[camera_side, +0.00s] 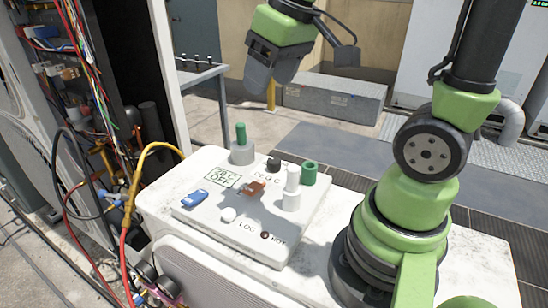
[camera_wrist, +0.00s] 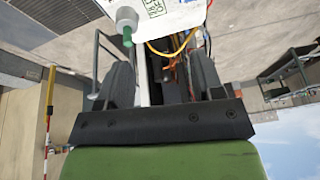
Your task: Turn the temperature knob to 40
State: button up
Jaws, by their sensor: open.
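A white control box (camera_side: 250,225) sits on the white worktop, with a small display (camera_side: 222,178) whose reading is too small to be sure of. "DEG C" lettering is partly hidden near a black knob (camera_side: 274,165) and a red-brown part (camera_side: 252,189). Which control is the temperature knob, and its setting, I cannot tell. A grey round base with a green peg (camera_side: 241,136) stands at the box's back corner; the peg (camera_wrist: 127,38) also shows in the wrist view. My gripper (camera_side: 262,84) is open and empty, above and behind the box, touching nothing.
A white post (camera_side: 292,188) and green ring-shaped part (camera_side: 310,172) stand on the box's right side. A blue part (camera_side: 194,199) and white button (camera_side: 228,214) are nearer the front. An open cabinet with wires (camera_side: 85,90) and a yellow hose (camera_side: 140,170) lie left.

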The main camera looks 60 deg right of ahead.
jog(key=w+d+f+n+g, duration=0.25)
jog(key=w+d+f, duration=0.25)
jog(key=d+f, duration=0.25)
jog(key=n+g, duration=0.1)
jog(key=g, duration=0.1)
send_near(274, 160)
notch_tip(274, 160, down, 9)
jog(key=shift+s+f, duration=0.15)
jog(key=shift+f, duration=0.05)
jog(key=c, duration=0.9)
